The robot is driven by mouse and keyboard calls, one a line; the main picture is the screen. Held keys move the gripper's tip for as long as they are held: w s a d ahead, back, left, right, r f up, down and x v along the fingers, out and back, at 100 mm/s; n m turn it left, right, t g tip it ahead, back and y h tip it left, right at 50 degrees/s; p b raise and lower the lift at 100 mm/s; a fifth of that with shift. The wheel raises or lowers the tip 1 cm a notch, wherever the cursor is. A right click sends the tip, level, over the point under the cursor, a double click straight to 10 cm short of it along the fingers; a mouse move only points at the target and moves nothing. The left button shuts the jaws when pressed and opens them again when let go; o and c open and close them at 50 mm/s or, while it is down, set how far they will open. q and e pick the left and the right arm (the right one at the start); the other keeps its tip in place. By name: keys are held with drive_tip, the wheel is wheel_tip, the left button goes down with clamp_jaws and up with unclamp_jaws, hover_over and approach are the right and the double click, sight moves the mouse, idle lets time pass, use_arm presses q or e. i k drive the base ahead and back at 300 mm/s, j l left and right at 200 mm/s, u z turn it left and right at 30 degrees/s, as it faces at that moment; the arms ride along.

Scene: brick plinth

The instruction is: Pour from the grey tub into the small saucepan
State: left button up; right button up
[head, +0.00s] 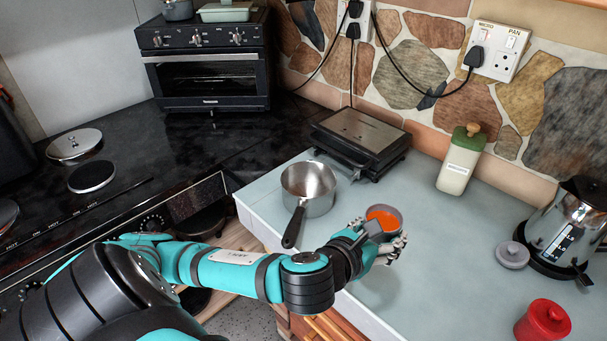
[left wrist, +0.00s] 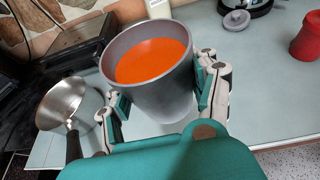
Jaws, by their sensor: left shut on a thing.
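The grey tub (head: 395,213) is held by my left gripper (head: 384,240) and is full of orange contents close to its rim. In the left wrist view the tub (left wrist: 160,90) sits between the two fingers of the left gripper (left wrist: 165,105), its mouth tilted slightly towards the camera. The small saucepan (head: 308,185) stands on the counter to the left of the tub, its black handle pointing to the front. It looks empty, and it also shows at the left of the left wrist view (left wrist: 65,102). My right gripper is not in view.
A grey lid (head: 512,255), a red pot (head: 543,322) and a kettle (head: 568,228) stand to the right. A bottle (head: 461,160) and a black grill (head: 360,140) stand at the back. The stove (head: 110,200) is at the left.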

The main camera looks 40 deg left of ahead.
sight(309, 187)
drive_tip(key=u, duration=1.3)
